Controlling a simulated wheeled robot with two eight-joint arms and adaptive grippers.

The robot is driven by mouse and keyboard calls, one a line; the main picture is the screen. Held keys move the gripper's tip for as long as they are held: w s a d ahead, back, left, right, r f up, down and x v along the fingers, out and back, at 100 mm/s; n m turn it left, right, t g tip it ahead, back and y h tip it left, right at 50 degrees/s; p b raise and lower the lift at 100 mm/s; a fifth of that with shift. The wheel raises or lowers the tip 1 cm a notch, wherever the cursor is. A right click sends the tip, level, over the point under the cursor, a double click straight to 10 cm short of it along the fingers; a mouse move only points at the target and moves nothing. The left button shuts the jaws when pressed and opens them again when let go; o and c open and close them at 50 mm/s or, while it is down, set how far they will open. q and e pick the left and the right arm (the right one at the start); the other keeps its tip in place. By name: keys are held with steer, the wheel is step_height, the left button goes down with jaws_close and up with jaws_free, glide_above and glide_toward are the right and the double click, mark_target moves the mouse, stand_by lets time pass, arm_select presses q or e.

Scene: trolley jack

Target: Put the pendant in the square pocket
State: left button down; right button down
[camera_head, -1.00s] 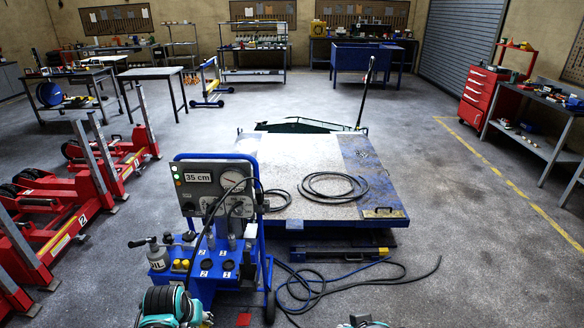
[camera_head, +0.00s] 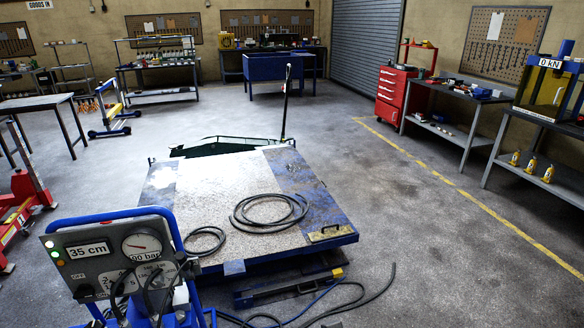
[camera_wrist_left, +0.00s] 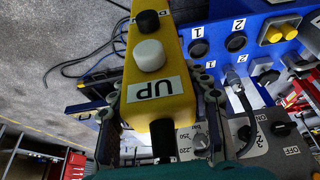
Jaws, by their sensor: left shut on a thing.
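The pendant (camera_wrist_left: 172,74) is a yellow box with a black button, a white button and an "UP" label. In the left wrist view my left gripper (camera_wrist_left: 158,92) is shut on it, with a finger on each side. The blue trolley top (camera_wrist_left: 217,58) lies beyond and to the right, with round dark holes marked 1 and 2. A grey square fitting with yellow round parts (camera_wrist_left: 280,30) sits on it. I cannot tell which opening is the square pocket. Neither gripper shows in the head view, where only the trolley's upper part shows.
The trolley's gauge panel (camera_head: 105,262) reads "35 cm". Behind it stands the lift table (camera_head: 215,200) with coiled black hoses (camera_head: 270,212) on top. Hoses trail on the floor (camera_head: 350,300). A red cabinet (camera_head: 397,93) and benches line the right; the floor between is clear.

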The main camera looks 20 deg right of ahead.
arm_select(q)
steer(key=w+r+p, duration=1)
steer(key=r, duration=0.5)
steer(key=shift+w+r, duration=0.25)
steer(key=shift+r, duration=0.05)
steer(key=shift+a+f, duration=0.1)
steer(key=shift+f+b, duration=2.4)
steer(key=shift+f, duration=0.5)
